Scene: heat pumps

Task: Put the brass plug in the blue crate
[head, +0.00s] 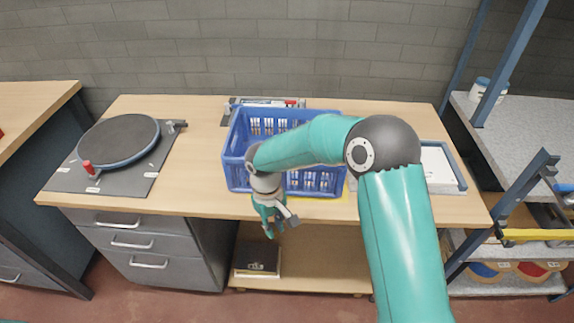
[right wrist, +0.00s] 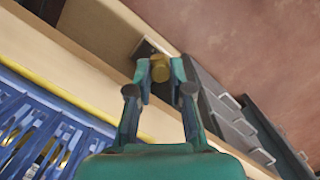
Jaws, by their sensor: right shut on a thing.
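The blue crate (head: 237,174) stands on the workbench, near its middle. My right arm reaches across it and hides part of its inside and front. My right gripper (head: 272,229) points downward in front of the bench's front edge, outside the crate. In the right wrist view, my right gripper (right wrist: 160,72) is shut on the brass plug (right wrist: 160,67), a small gold-coloured piece between the fingertips. The plug is not clear in the head view. The crate (right wrist: 48,120) fills the lower left of the right wrist view. My left gripper is not in view.
A round dark turntable (head: 118,140) with a red knob sits on a grey mat at the bench's left. A framed white tray (head: 440,165) lies at the right. A dark box (head: 257,258) stands on the lower shelf. Blue rack posts (head: 508,60) rise at the right.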

